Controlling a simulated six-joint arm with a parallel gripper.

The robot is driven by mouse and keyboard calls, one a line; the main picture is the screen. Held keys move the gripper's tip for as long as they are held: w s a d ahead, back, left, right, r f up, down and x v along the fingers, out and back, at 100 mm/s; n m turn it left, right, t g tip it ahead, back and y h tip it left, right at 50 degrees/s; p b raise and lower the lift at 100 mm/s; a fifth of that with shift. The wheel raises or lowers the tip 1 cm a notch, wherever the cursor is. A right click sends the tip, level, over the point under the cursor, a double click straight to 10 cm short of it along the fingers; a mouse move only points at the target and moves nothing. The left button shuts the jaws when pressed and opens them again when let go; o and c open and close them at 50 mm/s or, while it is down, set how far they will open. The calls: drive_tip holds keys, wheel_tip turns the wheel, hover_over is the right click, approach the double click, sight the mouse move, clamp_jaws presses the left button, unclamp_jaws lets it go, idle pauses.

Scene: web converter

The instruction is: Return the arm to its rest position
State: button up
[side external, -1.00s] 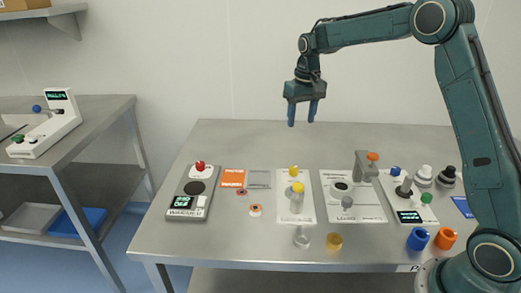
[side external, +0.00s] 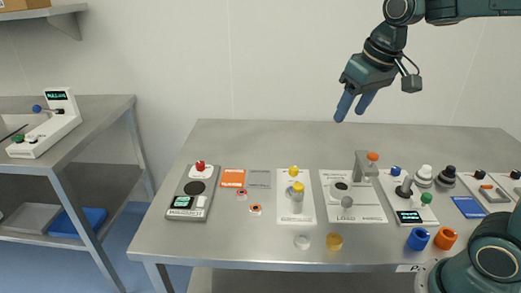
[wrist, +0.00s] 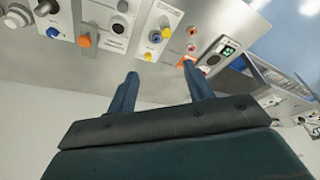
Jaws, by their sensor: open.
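My gripper (side external: 352,106) is open and empty. In the side external view it hangs tilted in the air above the back of the steel table (side external: 255,140), up and right of the table's middle. Its two blue fingers point down and to the left, apart from everything on the table. In the wrist view my gripper (wrist: 161,80) shows its two fingers spread, with nothing between them. The upper part of my arm runs out of the picture at the top right.
On the table stand a grey scale-like device (side external: 190,193), a white panel with a yellow-topped cylinder (side external: 297,195), a grey post with an orange knob (side external: 362,168), a blue cup (side external: 418,239) and an orange cup (side external: 446,238). A side bench (side external: 85,125) stands left. The table's back strip is clear.

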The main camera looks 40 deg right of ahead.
drive_tip(key=s+a+f+t, duration=0.1)
drive_tip(key=s, duration=0.6)
drive_tip(key=s+a+f+n+t, duration=0.1)
drive_tip(key=s+a+f, duration=0.1)
drive_tip(key=s, duration=0.5)
drive_tip(key=shift+s+f, duration=0.25)
drive_tip(key=shift+s, duration=0.05)
